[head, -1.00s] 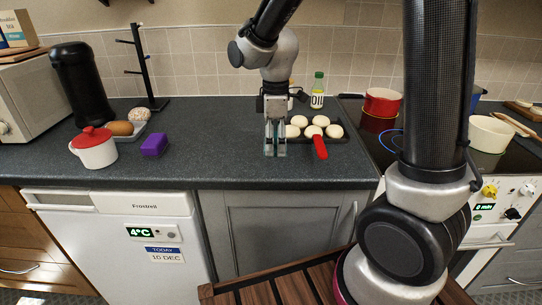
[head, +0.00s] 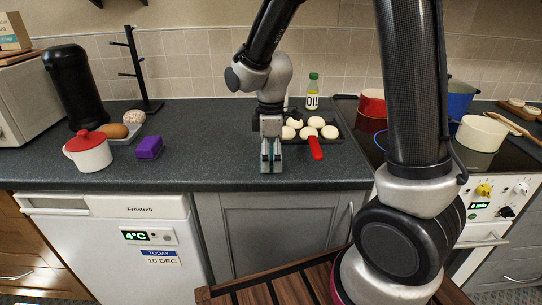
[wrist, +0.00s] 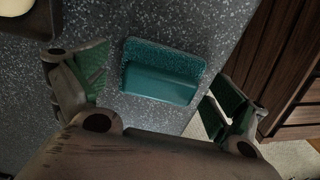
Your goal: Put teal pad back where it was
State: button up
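The teal pad (wrist: 162,72) lies on the dark speckled counter in the wrist view, close to its front edge. It looks like a small block with a wider, flat layer showing along one side. My gripper (wrist: 158,88) is open, with a finger on either side of the pad and a visible gap at each side. In the head view my gripper (head: 271,160) points down over the front part of the counter, left of the red-handled pan. I cannot make out the pad clearly there, as the fingers cover that spot.
A purple box (head: 149,147), a white pot with red lid (head: 89,153) and a grey tray stand left. Counter between box and gripper is clear. An oil bottle (head: 312,94) stands behind.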

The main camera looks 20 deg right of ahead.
aim_at(271, 153)
jog(key=shift+r, duration=0.1)
notch_tip(271, 153, up, 12)
jog(key=s+d+r+m+t, duration=0.2)
jog(key=s+d+m, duration=0.5)
jog(key=s, duration=0.2)
jog(key=s+d+r+m+t, duration=0.2)
jog(key=s+d+r+m, duration=0.1)
jog(key=s+d+m, duration=0.4)
jog(key=s+d, duration=0.1)
jog(key=s, duration=0.2)
jog(key=shift+r, duration=0.35)
